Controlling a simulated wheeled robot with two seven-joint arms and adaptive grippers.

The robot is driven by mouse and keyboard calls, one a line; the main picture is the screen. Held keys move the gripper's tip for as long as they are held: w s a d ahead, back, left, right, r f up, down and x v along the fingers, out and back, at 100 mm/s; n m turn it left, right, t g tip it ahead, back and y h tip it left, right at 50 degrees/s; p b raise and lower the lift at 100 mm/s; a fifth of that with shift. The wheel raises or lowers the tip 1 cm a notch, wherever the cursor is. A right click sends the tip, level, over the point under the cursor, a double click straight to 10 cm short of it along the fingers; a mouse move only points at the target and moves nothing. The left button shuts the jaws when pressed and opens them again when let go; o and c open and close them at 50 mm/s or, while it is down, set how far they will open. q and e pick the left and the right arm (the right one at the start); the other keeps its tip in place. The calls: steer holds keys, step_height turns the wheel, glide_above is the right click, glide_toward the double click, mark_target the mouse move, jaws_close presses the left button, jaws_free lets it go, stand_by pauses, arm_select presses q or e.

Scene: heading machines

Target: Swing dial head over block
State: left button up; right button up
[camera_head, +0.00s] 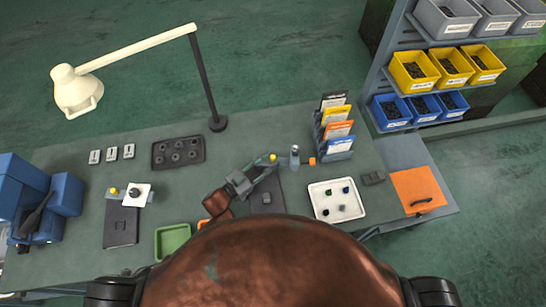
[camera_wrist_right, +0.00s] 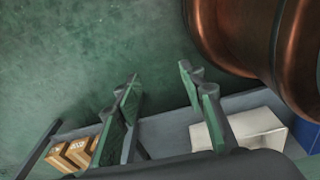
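A dark base plate (camera_head: 264,206) lies near the middle of the bench, with a small grey block (camera_head: 267,198) on it. Behind it stands a light grey upright piece (camera_head: 295,157) with an orange end at its right and a yellow knob (camera_head: 273,157) at its left. My left gripper (camera_head: 268,172) reaches in from the lower left, its fingers close to the yellow knob. Contact and finger gap are too small to tell. A second dark plate (camera_head: 121,228) at the left has a white square dial piece (camera_head: 137,195) and a yellow knob. My right gripper (camera_wrist_right: 160,88) is open and empty, over the floor.
A white tray (camera_head: 316,190) with small parts stands right of the plate. A card rack (camera_head: 338,146), an orange mat (camera_head: 405,187), a green tray (camera_head: 173,240), a dark tray with round pockets (camera_head: 178,139) and a lamp (camera_head: 135,48) are around. Bins fill a shelf at upper right.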

arm_select(q)
steer(key=shift+x, duration=1.25)
steer(key=shift+c, duration=0.4)
jaws_close()
